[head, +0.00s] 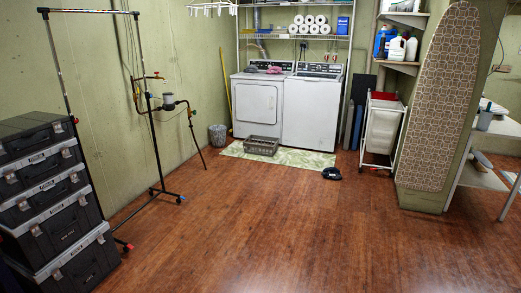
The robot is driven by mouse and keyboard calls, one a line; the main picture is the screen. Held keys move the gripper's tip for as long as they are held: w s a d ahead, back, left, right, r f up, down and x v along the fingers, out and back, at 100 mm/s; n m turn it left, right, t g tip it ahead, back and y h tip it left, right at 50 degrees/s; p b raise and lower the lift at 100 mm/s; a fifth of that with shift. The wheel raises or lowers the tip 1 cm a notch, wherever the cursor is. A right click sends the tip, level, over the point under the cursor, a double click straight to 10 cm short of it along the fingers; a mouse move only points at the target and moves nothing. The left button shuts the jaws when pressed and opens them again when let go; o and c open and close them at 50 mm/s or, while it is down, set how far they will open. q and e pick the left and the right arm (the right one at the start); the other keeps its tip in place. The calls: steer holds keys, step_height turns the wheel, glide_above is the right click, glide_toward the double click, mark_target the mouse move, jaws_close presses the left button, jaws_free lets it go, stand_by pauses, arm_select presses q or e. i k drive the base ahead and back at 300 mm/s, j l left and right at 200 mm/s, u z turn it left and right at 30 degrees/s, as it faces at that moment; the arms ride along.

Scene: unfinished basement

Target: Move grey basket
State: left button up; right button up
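A grey basket (262,146) with slatted sides sits on a green and white patterned mat (307,158). It is on the floor in front of the white dryer, near the back of the room, and looks upright. Its inside is too small to make out. Neither of my grippers is in the head view.
The dryer (258,104) and washer (311,110) stand behind the mat. A small bin (217,134) is at left, a dark object (332,173) by the mat, a wheeled hamper (381,133) at right. Stacked black cases (60,235) stand front left. The wooden floor (270,230) is clear.

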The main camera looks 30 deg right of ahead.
mark_target(262, 150)
steer(key=i+l+z, duration=0.3)
steer(key=i, duration=0.3)
steer(key=i+l+z, duration=0.3)
steer(key=i, duration=0.3)
steer(key=i+j+z, duration=0.1)
steer(key=i+z, duration=0.2)
steer(key=i, duration=0.3)
steer(key=i+l, duration=0.1)
steer(key=i, duration=4.9)
steer(key=i+u, duration=0.35)
steer(key=i+l+u, duration=0.15)
steer(key=i+u, duration=0.25)
steer(key=i, duration=0.15)
steer(key=i+l+u, duration=0.35)
steer(key=i+j, duration=0.05)
steer(key=j, duration=0.05)
